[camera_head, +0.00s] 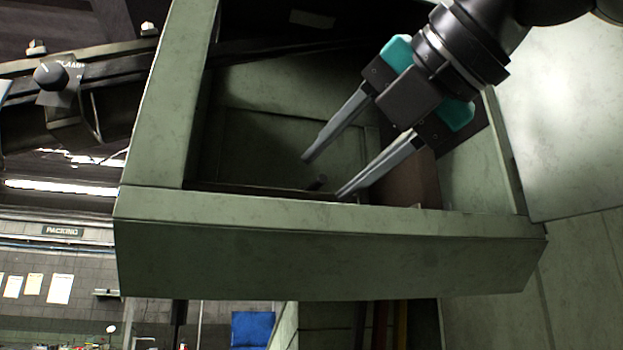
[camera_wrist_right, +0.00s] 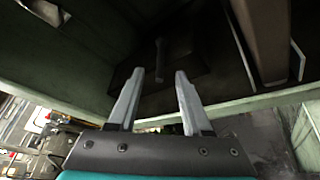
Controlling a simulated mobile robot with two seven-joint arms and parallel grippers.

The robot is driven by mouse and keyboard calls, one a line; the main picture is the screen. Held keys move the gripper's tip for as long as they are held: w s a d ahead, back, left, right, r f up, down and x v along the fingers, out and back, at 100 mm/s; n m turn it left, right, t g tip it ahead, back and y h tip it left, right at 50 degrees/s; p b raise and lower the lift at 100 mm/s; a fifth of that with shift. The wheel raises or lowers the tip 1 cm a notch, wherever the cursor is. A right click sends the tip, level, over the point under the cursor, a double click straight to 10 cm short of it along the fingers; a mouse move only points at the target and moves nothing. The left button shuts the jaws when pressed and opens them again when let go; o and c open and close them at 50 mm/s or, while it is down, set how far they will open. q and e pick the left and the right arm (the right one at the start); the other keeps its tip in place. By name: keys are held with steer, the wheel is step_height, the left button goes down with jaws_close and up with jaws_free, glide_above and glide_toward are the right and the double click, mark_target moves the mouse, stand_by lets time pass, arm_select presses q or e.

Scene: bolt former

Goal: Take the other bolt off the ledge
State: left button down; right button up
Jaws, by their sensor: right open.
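A small dark bolt (camera_head: 317,183) shows low inside the machine's opening in the head view, just behind the front edge of the frame. In the right wrist view the bolt (camera_wrist_right: 160,48) lies on a dark ledge (camera_wrist_right: 195,68), beyond my fingertips and roughly in line with the gap between them. My right gripper (camera_head: 322,179) is open and empty, reaching in from the upper right; its fingers also show in the right wrist view (camera_wrist_right: 160,72). In the head view the bolt appears between the two fingertips. The remaining distance is hard to judge. My left gripper is not in view.
A thick green frame (camera_head: 330,245) borders the opening at the front, with a green post (camera_head: 170,100) at the left. A brownish block (camera_head: 412,180) stands inside at the right, close to one finger. A pale panel (camera_head: 565,110) lies farther right.

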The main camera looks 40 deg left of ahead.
steer(key=shift+w+a+f, duration=0.15)
steer(key=shift+w+a, duration=0.05)
steer(key=shift+a, duration=0.35)
steer(key=shift+d, duration=0.1)
jaws_close()
